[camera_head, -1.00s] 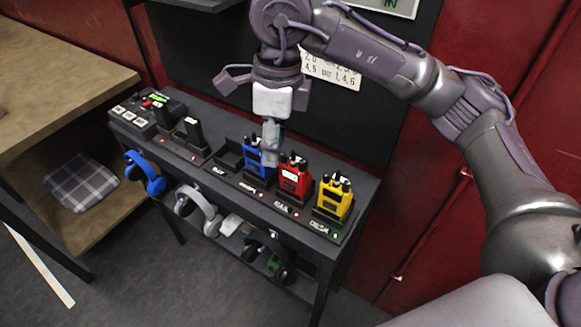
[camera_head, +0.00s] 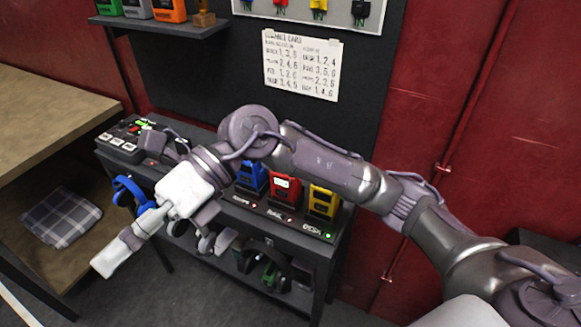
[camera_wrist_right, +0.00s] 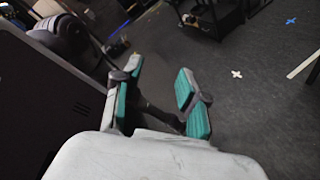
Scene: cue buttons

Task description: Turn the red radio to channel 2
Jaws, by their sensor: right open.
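The red radio (camera_head: 285,192) stands upright in its dock on the dark shelf, between the blue radio (camera_head: 251,179) and the yellow radio (camera_head: 322,202). The details of its knobs and screen are too small to read. My right gripper (camera_head: 125,247) is open and empty, in front of the shelf and to the left of the radios, apart from them. Its two green-padded fingers also show spread in the right wrist view (camera_wrist_right: 157,105), with only floor and dark furniture beyond. My right forearm crosses in front of part of the shelf. My left gripper is not in view.
A paper channel card (camera_head: 302,65) hangs on the dark panel behind the shelf. A button box (camera_head: 124,138) sits at the shelf's left end. Headphones (camera_head: 130,190) hang along its front. A wooden table (camera_head: 45,108) stands at the left.

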